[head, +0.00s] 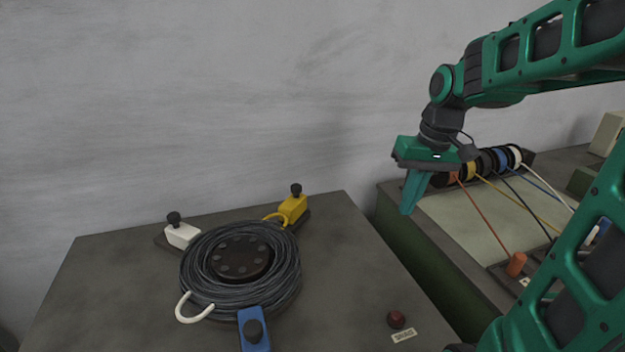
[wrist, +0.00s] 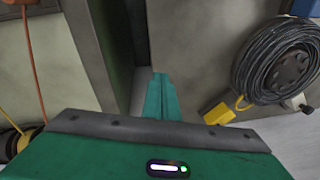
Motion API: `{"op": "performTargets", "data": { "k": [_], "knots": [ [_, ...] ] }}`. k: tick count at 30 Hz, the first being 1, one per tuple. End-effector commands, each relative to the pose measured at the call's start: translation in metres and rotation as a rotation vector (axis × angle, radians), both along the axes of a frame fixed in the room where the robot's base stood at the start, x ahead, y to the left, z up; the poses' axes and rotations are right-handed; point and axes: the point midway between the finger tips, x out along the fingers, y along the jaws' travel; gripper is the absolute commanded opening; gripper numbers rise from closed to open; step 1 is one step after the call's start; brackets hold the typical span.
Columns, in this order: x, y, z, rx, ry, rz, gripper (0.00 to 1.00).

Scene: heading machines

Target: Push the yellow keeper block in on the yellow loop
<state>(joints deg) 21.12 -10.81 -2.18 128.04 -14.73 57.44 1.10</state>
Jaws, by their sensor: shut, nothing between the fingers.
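The yellow keeper block (head: 293,208) stands at the back right of a black cable coil (head: 200,283) on the left bench, with a dark knob on top. The yellow loop (head: 275,217) is a short curved piece between the block and the coil's rim. In the wrist view the yellow block (wrist: 219,115) lies right of my fingers, beside the coil (wrist: 262,62). My gripper (head: 410,208) is shut and empty, pointing down over the gap between the two benches, well to the right of the block. Its fingertips (wrist: 160,76) are together in the wrist view.
A white block (head: 183,235) with a knob, a blue block (head: 254,330) and a white loop (head: 192,309) sit around the coil. A red button (head: 396,319) is at the front right. The right bench holds coloured spools (head: 487,161), wires and an orange peg (head: 516,264).

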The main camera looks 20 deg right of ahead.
Motion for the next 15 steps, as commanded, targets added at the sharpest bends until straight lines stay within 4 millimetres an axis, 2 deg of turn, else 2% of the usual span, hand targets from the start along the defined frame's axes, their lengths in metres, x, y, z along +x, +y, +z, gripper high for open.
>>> {"op": "performTargets", "data": {
  "k": [1,3,9,12,15],
  "knots": [
    [0.028,0.002,0.002,0.021,-0.015,0.047,0.0],
    [0.063,0.01,0.006,0.056,-0.046,0.127,0.0],
    [0.152,0.031,0.016,0.183,-0.149,0.348,0.0],
    [0.184,0.038,0.021,0.248,-0.204,0.441,0.0],
    [0.207,0.044,0.026,0.303,-0.254,0.515,0.0]
  ]
}}
